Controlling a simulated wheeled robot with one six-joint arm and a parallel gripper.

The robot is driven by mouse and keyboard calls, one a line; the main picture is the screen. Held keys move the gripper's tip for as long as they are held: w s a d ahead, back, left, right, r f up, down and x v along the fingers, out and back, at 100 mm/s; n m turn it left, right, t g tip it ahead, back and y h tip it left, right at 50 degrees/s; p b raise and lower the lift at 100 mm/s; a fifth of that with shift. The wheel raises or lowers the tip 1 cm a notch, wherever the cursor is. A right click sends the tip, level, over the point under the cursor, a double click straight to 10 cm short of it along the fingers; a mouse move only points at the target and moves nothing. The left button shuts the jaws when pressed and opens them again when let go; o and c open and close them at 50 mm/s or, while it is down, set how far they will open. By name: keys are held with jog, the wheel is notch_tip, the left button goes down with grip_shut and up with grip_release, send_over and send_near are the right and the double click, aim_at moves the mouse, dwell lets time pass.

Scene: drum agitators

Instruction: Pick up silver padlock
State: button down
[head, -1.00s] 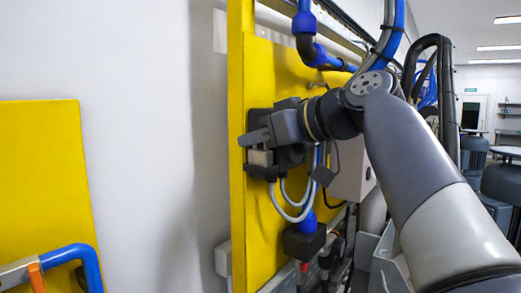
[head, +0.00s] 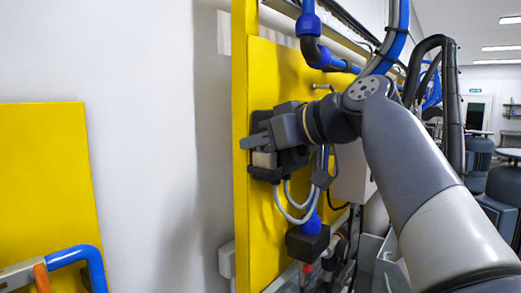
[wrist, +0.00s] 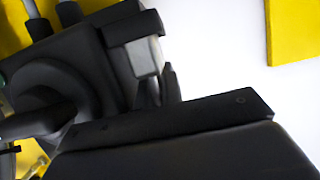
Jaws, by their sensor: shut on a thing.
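The silver padlock (head: 264,159) shows as a small pale block at the black box on the yellow panel, just below my gripper's jaw. It also appears in the wrist view (wrist: 143,58) as a light grey block against the black housing. My gripper (head: 257,143) is at the left side of the black box (head: 290,158), shut on the padlock. The wrist view shows a dark finger (wrist: 169,88) right beside the padlock. My gripper hides part of the padlock, and its shackle cannot be made out.
The yellow panel (head: 265,225) stands behind my gripper, with grey cables (head: 296,213) looping below the black box. Blue pipes (head: 310,25) run above. Bare white wall lies between.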

aim_at(257, 150)
jog(key=shift+r, duration=0.1)
jog(key=shift+r, duration=1.65)
jog(key=s+d+r+b, duration=0.2)
jog(key=s+r, duration=0.1)
jog(key=s, duration=1.5)
